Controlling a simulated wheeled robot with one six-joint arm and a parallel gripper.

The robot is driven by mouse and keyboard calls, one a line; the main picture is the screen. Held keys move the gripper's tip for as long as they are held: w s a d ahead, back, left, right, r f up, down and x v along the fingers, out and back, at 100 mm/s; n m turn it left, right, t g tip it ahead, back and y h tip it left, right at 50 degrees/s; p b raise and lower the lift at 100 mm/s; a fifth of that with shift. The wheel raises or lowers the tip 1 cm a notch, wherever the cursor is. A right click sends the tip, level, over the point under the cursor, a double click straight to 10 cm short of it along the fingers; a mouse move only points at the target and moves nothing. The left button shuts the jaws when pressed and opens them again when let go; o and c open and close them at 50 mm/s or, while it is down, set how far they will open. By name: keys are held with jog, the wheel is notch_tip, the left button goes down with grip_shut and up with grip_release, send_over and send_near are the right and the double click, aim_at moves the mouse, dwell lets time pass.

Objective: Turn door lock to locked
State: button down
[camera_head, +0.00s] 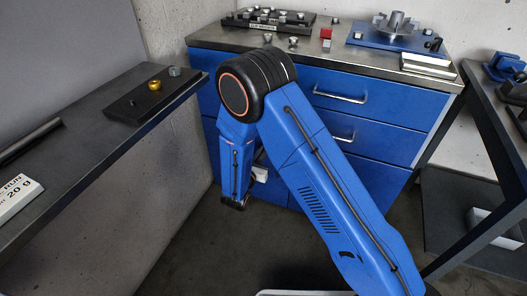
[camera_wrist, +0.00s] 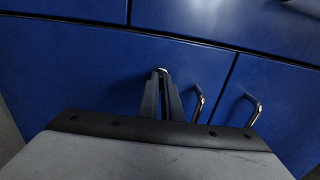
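The blue cabinet door (camera_wrist: 95,75) fills much of the wrist view. A small bright metal piece, which looks like the door lock (camera_wrist: 162,70), shows at my fingertips on this door, left of the door handles. My gripper (camera_wrist: 161,78) points at the door, with its two dark fingers close together and their tips at the lock. They look shut on it. The fingers cover most of the lock, so its turned position cannot be read. In the head view my arm reaches down in front of the blue cabinet (camera_head: 385,100) and hides the lock.
Curved metal handles (camera_wrist: 197,103) and (camera_wrist: 252,110) stand out just right of my fingers. Cabinet drawers have bar handles (camera_head: 340,97). A dark bench (camera_head: 85,150) is at left, and another table (camera_head: 490,95) at right. The floor between them is open.

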jog(key=c, duration=2)
grip_release()
jog(key=v, duration=1.7)
jog(key=shift+s, duration=0.2)
